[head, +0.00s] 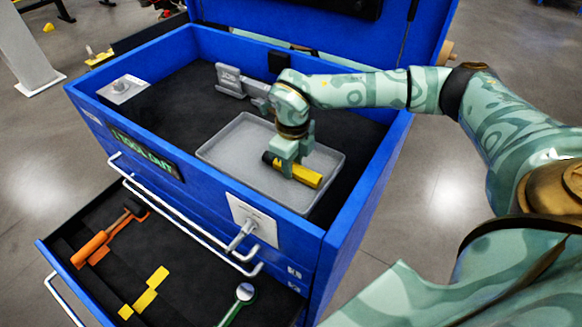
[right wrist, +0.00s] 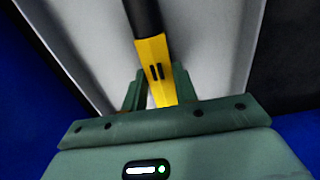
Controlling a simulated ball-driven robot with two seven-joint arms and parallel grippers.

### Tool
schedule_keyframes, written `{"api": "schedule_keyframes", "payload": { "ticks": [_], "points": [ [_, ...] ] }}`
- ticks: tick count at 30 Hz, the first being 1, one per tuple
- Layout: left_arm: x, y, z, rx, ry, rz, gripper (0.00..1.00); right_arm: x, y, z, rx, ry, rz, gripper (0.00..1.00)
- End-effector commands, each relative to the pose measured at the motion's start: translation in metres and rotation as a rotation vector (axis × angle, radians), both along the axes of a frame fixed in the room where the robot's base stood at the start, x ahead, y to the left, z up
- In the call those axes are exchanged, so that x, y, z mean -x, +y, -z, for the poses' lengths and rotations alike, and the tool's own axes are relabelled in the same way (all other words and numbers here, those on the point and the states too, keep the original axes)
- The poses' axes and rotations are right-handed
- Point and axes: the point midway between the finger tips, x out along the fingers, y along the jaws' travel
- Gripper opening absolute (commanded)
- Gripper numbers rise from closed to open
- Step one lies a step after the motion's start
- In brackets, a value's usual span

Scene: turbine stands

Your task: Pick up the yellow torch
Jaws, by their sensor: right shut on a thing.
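The yellow torch (head: 308,177) has a black end and lies along the grey tray (head: 222,147) in the top of the blue tool chest. My right gripper (head: 289,165) reaches down over the tray and is shut on the torch near its middle. In the right wrist view the torch (right wrist: 154,62) runs up between the green fingers (right wrist: 156,92), its black part pointing away. I cannot tell whether the torch is touching the tray or just above it. My left gripper is not in view.
The blue chest walls (head: 349,200) surround the tray. A grey holder (head: 236,82) stands behind it. An open drawer (head: 60,262) below holds an orange-handled hammer (head: 92,250), yellow pieces (head: 145,299) and a green-handled tool (head: 238,303). The chest's dark floor left of the tray is mostly clear.

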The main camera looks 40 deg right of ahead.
Motion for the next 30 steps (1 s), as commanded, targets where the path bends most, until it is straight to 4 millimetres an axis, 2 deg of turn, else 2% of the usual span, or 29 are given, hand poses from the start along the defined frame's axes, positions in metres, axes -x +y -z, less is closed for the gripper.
{"api": "schedule_keyframes", "payload": {
  "ticks": [4, 7, 15, 19, 24, 30],
  "points": [
    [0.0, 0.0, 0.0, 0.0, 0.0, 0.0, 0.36, 0.0, 0.0, -0.001, 0.001, -0.001, 0.0, 0.0],
    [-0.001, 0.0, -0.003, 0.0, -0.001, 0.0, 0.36, -0.001, 0.0, -0.011, -0.001, -0.004, 0.0, 0.0],
    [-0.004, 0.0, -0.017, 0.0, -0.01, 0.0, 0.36, -0.001, 0.0, -0.07, -0.001, -0.007, 0.0, 0.0],
    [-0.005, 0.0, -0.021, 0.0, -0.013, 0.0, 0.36, -0.001, 0.0, -0.091, -0.001, -0.004, 0.0, 0.0],
    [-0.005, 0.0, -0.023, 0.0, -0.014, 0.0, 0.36, -0.001, 0.0, -0.101, -0.001, -0.002, 0.0, 0.0],
    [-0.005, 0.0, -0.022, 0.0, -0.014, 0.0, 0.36, 0.0, 0.0, -0.101, 0.0, -0.001, 0.0, 0.0]
  ]
}}
